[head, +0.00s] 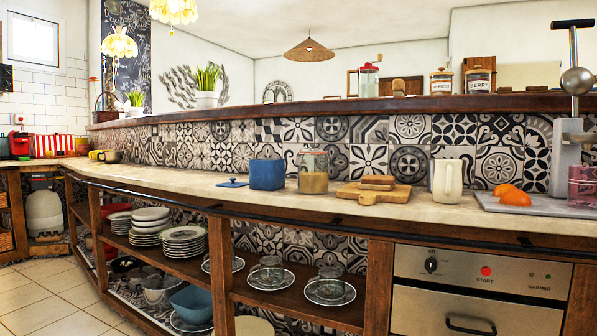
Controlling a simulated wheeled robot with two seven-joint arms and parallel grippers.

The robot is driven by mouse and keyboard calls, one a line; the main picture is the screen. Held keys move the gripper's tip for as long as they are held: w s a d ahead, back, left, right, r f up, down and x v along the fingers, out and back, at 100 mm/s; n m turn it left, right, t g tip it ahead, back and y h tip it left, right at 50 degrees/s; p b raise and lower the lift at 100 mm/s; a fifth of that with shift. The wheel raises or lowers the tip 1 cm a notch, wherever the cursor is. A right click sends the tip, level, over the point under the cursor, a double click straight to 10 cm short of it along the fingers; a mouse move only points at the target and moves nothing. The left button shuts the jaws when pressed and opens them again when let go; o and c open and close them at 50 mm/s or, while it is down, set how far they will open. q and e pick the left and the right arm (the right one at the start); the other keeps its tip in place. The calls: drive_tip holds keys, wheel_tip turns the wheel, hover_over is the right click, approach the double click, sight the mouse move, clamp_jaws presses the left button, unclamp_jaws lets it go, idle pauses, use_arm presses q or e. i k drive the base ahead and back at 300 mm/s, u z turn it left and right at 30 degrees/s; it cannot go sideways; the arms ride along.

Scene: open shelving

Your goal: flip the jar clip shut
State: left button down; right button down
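A glass jar (313,172) with tan contents in its lower part stands upright on the pale counter (400,212). It is between a blue canister and a wooden cutting board. Its top looks covered by a lid, but the clip is too small to make out, so I cannot tell whether it is open or shut. Neither of my grippers is in view.
The blue canister (267,174) has a flat blue lid (232,183) lying to its left. Right of the jar are the cutting board (374,193), a cream pitcher (447,181) and orange fruit (515,197). A wooden ledge (330,106) runs above. The counter's front strip is clear.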

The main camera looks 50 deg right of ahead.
sight(298, 160)
drive_tip(key=z, duration=0.95)
drive_tip(key=i, duration=1.2)
drive_tip(key=z, duration=1.35)
drive_tip(key=i, duration=0.15)
drive_tip(key=z, duration=0.3)
